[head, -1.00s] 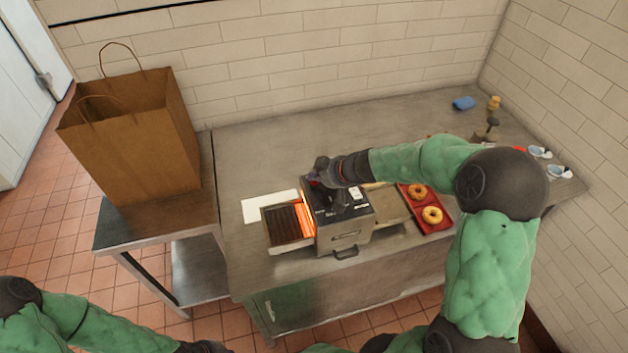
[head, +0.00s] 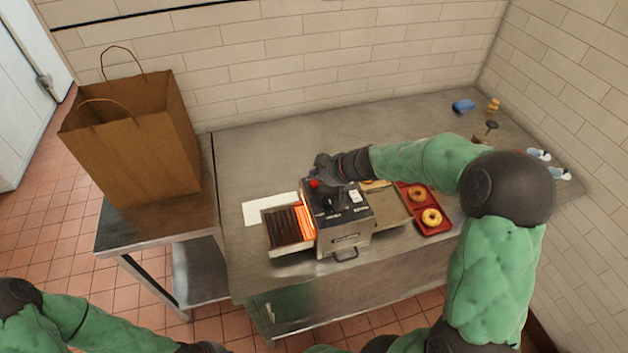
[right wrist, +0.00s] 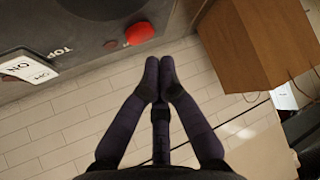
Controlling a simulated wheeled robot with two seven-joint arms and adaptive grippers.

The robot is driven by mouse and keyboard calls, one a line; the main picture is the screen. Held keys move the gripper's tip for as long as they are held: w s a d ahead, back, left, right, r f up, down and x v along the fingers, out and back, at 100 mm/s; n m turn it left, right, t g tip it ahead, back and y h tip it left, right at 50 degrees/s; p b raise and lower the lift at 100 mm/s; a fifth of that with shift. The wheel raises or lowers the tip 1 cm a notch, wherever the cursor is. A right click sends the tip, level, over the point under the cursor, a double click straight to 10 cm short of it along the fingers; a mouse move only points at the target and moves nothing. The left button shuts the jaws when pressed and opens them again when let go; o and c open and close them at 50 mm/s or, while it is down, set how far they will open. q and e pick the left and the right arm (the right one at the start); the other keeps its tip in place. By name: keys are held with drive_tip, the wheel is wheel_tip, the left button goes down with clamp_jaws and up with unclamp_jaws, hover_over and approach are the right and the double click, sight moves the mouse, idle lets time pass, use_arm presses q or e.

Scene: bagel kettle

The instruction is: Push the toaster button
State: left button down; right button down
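The toaster (head: 345,241) is a steel box with a dark control top and a glowing orange opening on its left. Its red button (head: 314,183) shows on the top's left side. In the right wrist view the red button (right wrist: 139,33) sits on the dark panel, beside the word TOP and a white ON switch (right wrist: 28,68). My right gripper (head: 318,172) is over the toaster top by the button. Its fingertips (right wrist: 159,62) are together and empty, apart from the button in the wrist view. My left gripper (head: 205,347) is only partly visible at the bottom edge.
Bagels lie on a red tray (head: 441,226) right of the toaster. A white sheet (head: 262,207) lies behind its rack. A large paper bag (head: 135,145) stands on the left table. A blue item (head: 463,106) lies at the back right. The counter behind the toaster is clear.

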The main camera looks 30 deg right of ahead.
sight(316, 185)
drive_tip(key=shift+r+p, duration=1.2)
drive_tip(key=shift+r, duration=1.15)
